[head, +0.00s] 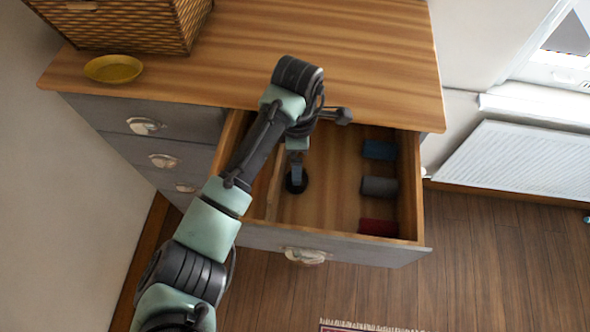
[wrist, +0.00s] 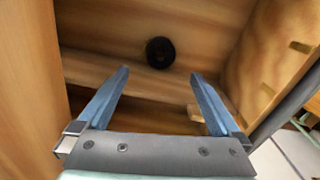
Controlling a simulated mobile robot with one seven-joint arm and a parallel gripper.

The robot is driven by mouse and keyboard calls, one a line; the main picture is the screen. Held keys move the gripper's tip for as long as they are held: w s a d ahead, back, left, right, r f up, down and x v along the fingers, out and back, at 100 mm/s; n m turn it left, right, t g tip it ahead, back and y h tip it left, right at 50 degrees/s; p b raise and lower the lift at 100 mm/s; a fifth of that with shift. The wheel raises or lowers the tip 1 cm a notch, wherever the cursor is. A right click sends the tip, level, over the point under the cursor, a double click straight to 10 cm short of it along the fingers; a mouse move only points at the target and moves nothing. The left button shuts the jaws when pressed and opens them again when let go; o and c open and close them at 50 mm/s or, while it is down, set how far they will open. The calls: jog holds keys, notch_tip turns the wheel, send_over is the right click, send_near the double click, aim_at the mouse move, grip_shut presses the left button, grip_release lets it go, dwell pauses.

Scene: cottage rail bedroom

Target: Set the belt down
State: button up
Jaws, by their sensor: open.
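The belt, a dark rolled coil (wrist: 160,52), lies in the open drawer (head: 345,246), just beyond my fingertips in the wrist view. In the head view the belt (head: 301,188) shows as a dark round shape right of a thin wooden divider, partly covered by my gripper (head: 296,178). My gripper reaches down into the drawer. In the wrist view my gripper (wrist: 160,76) has its two blue fingers wide apart, with nothing between them. The belt is apart from both fingers there.
Blue (head: 379,150), grey (head: 379,187) and red (head: 378,228) rolled cloths lie along the drawer's right side. The divider (head: 275,186) stands close left of the belt. A wicker basket (head: 135,22) and a yellow dish (head: 113,69) stand on the dresser top (head: 375,60).

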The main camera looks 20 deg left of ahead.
aim_at(293, 189)
jog(key=f+b, duration=0.2)
jog(key=f, duration=0.1)
jog(key=f+b, duration=0.1)
jog(key=shift+w+a+f+b, duration=0.2)
jog(key=shift+a+f+b, duration=0.15)
jog(key=shift+a+b, duration=0.05)
jog(key=shift+f, duration=0.2)
jog(key=shift+s+d+b, duration=0.15)
jog(key=shift+d+b, duration=0.2)
jog(key=shift+b, duration=0.05)
jog(key=f+b, duration=0.5)
jog(key=b, duration=0.1)
jog(key=shift+d+f, duration=0.1)
jog(key=shift+d, duration=0.1)
grip_shut()
